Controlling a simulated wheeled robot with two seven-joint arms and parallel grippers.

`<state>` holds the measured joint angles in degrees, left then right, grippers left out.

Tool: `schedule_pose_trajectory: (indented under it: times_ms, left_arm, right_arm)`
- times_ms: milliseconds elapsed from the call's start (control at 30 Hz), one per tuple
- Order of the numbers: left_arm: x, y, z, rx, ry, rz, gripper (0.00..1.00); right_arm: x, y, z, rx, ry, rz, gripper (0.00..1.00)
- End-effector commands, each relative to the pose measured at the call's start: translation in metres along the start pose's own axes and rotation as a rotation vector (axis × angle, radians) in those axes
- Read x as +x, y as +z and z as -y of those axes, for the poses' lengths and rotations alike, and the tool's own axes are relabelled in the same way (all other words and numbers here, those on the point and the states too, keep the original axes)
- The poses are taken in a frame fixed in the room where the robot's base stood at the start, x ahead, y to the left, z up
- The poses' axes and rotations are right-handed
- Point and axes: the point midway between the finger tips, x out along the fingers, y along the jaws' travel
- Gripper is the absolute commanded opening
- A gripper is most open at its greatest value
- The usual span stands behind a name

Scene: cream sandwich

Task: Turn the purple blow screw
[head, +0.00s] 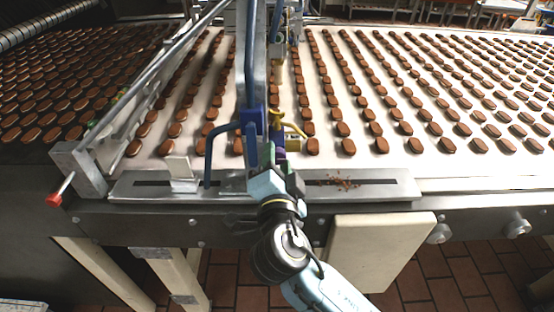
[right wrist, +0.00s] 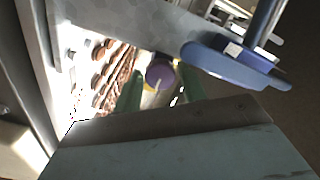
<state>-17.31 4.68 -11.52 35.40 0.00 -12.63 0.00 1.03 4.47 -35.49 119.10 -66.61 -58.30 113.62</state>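The purple blow screw (right wrist: 160,75) shows as a round purple knob in the right wrist view, with a yellowish part just below it. My right gripper (right wrist: 160,90) has its two green fingers apart, one on each side of the knob in the picture. A small gap shows beside the knob, and I cannot tell whether the fingertips reach around it. In the head view my right gripper (head: 278,178) points away from me, up at the blue and yellow fittings over the belt's front edge. My left gripper is not in view.
A blue bracket (head: 252,125) and an upright metal post (head: 250,60) stand close by the right gripper. A yellow fitting (head: 295,131) is just right. Rows of brown biscuits cover the white conveyor (head: 440,165). A metal rail (head: 235,188) runs along the front.

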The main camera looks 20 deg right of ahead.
Motion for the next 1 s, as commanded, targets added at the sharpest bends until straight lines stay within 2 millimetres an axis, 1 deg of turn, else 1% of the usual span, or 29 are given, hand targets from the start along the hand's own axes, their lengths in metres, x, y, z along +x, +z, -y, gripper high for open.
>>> schedule_pose_trajectory:
  times_ms: [33,200,233,467,633,800,1000]
  left_arm:
    - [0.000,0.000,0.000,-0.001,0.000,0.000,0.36]
    - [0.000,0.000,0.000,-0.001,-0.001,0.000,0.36]
    - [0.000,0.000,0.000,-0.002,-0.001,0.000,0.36]
    - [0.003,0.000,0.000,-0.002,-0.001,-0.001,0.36]
    - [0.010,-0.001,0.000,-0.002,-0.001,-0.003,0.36]
    - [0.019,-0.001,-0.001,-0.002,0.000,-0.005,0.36]
    - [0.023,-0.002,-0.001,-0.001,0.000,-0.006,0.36]
  right_arm:
    - [0.000,0.000,0.000,0.000,0.000,0.000,0.34]
    - [0.000,0.000,0.000,0.000,0.000,0.000,0.12]
    - [0.000,0.000,0.000,0.000,0.000,0.000,0.09]
    - [0.000,0.000,-0.001,-0.017,0.001,0.000,0.09]
    - [0.000,0.001,-0.001,-0.078,0.002,-0.001,0.09]
    - [0.000,0.001,-0.002,-0.195,0.003,-0.002,0.09]
    - [0.000,0.000,-0.001,-0.379,0.004,-0.002,0.09]
